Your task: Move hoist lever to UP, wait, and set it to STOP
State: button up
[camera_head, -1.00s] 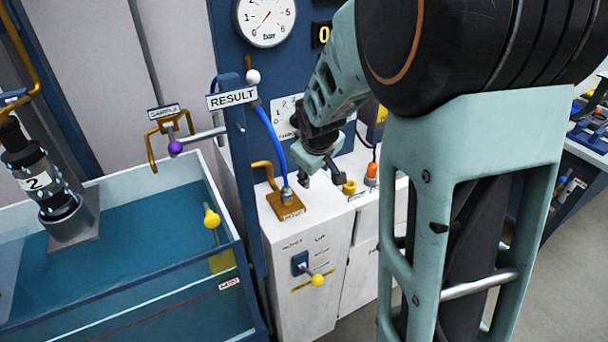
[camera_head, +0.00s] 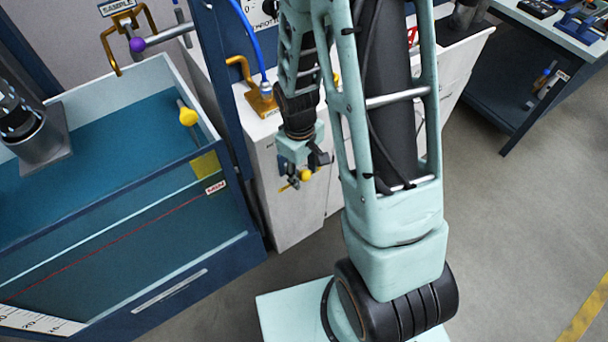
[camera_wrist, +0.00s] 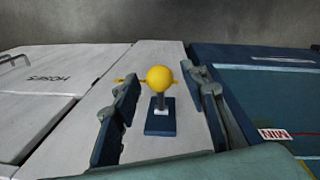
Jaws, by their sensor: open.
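The hoist lever has a yellow ball knob (camera_head: 305,174) on the front of the white cabinet, partly hidden by my gripper in the head view. In the wrist view the yellow knob (camera_wrist: 160,77) stands on a short grey stem above a blue base plate (camera_wrist: 160,124). My gripper (camera_head: 304,162) is open at the lever. In the wrist view its two dark fingers stand left and right of the knob, with a visible gap on each side. The lever's position marks are hidden or unreadable, so I cannot tell its setting.
A blue-walled water tank (camera_head: 130,230) stands left of the white cabinet (camera_head: 283,215), with another yellow ball lever (camera_head: 188,117) inside. A brass fitting with a blue hose (camera_head: 262,101) sits on the cabinet top. A workbench stands at the upper right. The right floor is clear.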

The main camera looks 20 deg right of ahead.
jog(key=shift+f, duration=0.85)
grip_shut()
